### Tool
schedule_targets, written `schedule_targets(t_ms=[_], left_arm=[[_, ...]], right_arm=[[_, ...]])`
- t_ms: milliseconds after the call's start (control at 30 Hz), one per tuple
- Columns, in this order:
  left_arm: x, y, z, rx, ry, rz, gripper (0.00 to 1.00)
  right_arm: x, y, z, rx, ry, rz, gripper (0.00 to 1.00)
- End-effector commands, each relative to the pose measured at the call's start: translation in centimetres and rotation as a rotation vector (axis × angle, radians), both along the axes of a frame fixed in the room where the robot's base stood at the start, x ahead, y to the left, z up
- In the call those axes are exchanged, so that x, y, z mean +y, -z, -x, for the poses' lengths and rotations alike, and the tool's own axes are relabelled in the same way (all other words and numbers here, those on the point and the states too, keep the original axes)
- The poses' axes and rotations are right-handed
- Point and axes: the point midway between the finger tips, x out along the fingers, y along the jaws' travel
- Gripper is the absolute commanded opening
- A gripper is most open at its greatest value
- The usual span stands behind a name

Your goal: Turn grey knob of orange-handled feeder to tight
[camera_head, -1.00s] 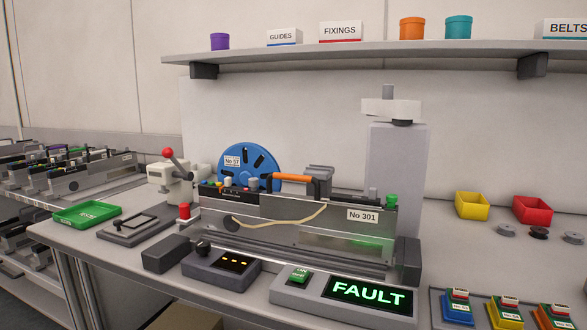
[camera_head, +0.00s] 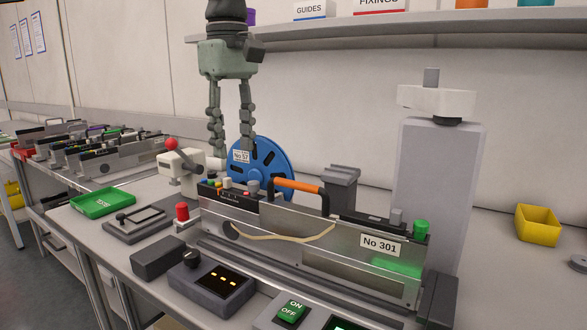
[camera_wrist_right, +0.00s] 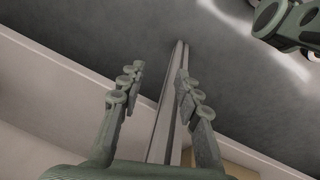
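The orange-handled feeder, labelled No 301 (camera_head: 290,232), stands on the bench with its orange handle (camera_head: 298,187) on top. A short grey knob (camera_head: 253,187) sits on its top left of the handle, beside small coloured knobs. My left gripper (camera_head: 231,152) hangs fingers down at the blue reel (camera_head: 268,165), above and left of the grey knob. Its fingers are apart and nothing shows between them. My right gripper (camera_wrist_right: 154,92) is open and empty in the right wrist view, away from the feeder.
A red-ball lever device (camera_head: 183,165), a red button (camera_head: 182,213), and a dark control box (camera_head: 215,283) stand close around the feeder. A grey column (camera_head: 435,190) rises behind its right end. A shelf (camera_head: 330,28) runs above. A green tray (camera_head: 103,202) lies left.

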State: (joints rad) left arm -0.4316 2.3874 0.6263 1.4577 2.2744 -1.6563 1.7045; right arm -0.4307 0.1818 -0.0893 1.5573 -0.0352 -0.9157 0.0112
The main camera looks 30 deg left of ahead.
Motion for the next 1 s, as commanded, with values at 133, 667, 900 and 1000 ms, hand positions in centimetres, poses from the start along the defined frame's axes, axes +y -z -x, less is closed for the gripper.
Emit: schedule_targets(t_ms=[133,667,900,1000], left_arm=[[-2.9,-1.2,0.3,0.020,-0.011,0.006,0.38],[-3.1,5.7,0.4,0.021,-0.011,0.010,0.38],[-3.1,6.4,0.4,0.019,-0.012,0.009,0.38],[-3.1,6.4,0.4,0.019,-0.012,0.009,0.38]], right_arm=[[-0.2,0.3,0.2,0.004,-0.002,0.004,0.34],[0.7,0.4,1.1,0.015,0.003,-0.010,0.34],[0.7,0.7,1.2,0.014,0.002,-0.011,0.34],[0.6,0.8,1.3,0.017,0.001,-0.009,0.34]])
